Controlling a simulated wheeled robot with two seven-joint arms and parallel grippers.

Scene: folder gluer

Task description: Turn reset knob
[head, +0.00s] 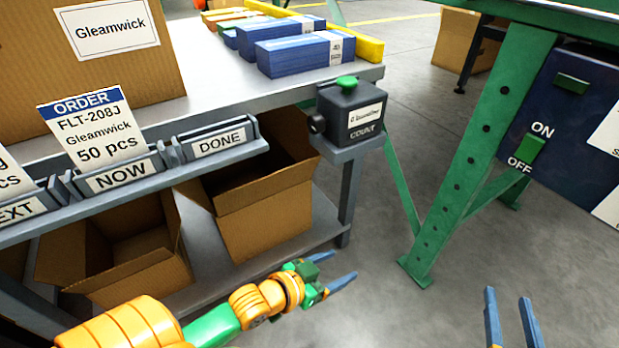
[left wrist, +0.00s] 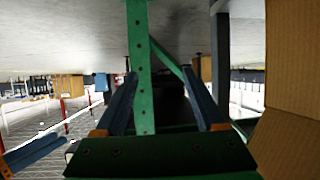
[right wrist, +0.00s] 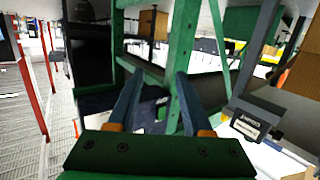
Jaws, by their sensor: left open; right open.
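The counter (head: 350,115) is a dark box with a green button (head: 346,82) on top and a white display on its front. A round black knob (head: 316,123) sticks out of its left side; I take it as the reset knob. The counter also shows in the right wrist view (right wrist: 252,122). My left gripper (head: 341,268) is open and empty, below the counter and apart from it. My right gripper (head: 507,297) is open and empty at the lower right, well away from the counter.
The grey bench (head: 215,88) carries blue carton stacks (head: 300,52) and card holders along its front. Open cardboard boxes (head: 262,195) stand on its lower shelf. A green machine leg (head: 480,150) and an ON/OFF panel (head: 575,120) are at right. Floor between is clear.

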